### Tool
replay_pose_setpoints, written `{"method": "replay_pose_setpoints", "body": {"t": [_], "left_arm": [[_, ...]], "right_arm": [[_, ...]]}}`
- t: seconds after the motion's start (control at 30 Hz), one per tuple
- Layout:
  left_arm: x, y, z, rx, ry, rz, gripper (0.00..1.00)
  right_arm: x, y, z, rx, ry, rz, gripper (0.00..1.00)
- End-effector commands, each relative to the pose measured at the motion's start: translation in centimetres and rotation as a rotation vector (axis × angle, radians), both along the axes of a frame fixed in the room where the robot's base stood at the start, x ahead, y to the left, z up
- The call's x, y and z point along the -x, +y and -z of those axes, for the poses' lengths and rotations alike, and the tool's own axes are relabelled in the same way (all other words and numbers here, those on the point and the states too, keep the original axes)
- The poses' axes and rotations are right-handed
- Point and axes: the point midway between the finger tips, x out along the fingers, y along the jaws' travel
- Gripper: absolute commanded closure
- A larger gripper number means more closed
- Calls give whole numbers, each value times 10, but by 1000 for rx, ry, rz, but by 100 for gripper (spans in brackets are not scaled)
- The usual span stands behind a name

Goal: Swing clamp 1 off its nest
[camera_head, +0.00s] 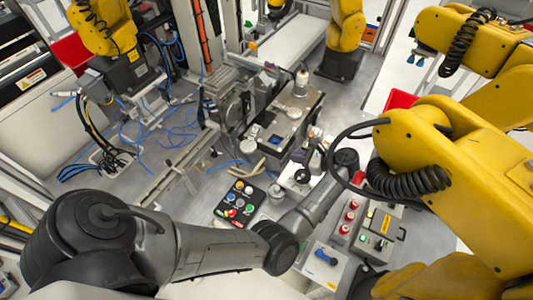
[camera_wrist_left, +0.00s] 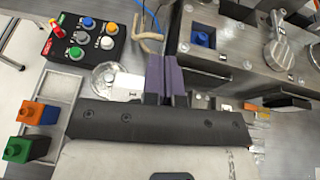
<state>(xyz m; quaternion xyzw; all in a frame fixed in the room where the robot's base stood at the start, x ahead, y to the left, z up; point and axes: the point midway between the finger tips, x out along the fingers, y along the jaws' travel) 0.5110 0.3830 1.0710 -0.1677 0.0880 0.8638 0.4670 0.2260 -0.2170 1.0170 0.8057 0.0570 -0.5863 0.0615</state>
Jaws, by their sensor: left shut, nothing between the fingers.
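My left gripper (camera_head: 303,174) is shut and empty beside the near end of the metal fixture (camera_head: 310,101). Its two purple fingers (camera_wrist_left: 166,72) are together in the left wrist view, just left of that fixture. A round grey clamp knob with a raised bar (camera_wrist_left: 284,54) sits on the fixture, apart from the fingers; it also shows in the head view (camera_head: 294,113). Its number is too small to read surely. A blue piece (camera_wrist_left: 200,39) sits in a square recess nearer the fingers. My right gripper is not in view.
A black button panel (camera_head: 237,203) stands left of my gripper. A clear round dish (camera_wrist_left: 108,76) and a tray with orange and green pieces (camera_wrist_left: 38,114) are close by. A large yellow arm (camera_head: 440,165) crowds the right. Loose blue cables lie at the back left.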

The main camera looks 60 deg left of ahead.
Motion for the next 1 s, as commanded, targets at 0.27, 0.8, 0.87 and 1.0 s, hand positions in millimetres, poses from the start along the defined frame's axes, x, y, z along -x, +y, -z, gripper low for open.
{"method": "replay_pose_setpoints", "body": {"t": [0.27,0.8,0.87,1.0], "left_arm": [[19,30,12,-1,11,-1,100],[64,98,37,0,7,0,100],[66,101,37,-1,6,1,100],[70,107,38,1,6,2,100]], "right_arm": [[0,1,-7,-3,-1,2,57],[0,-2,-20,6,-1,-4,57],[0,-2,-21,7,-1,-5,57],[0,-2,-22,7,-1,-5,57]]}}
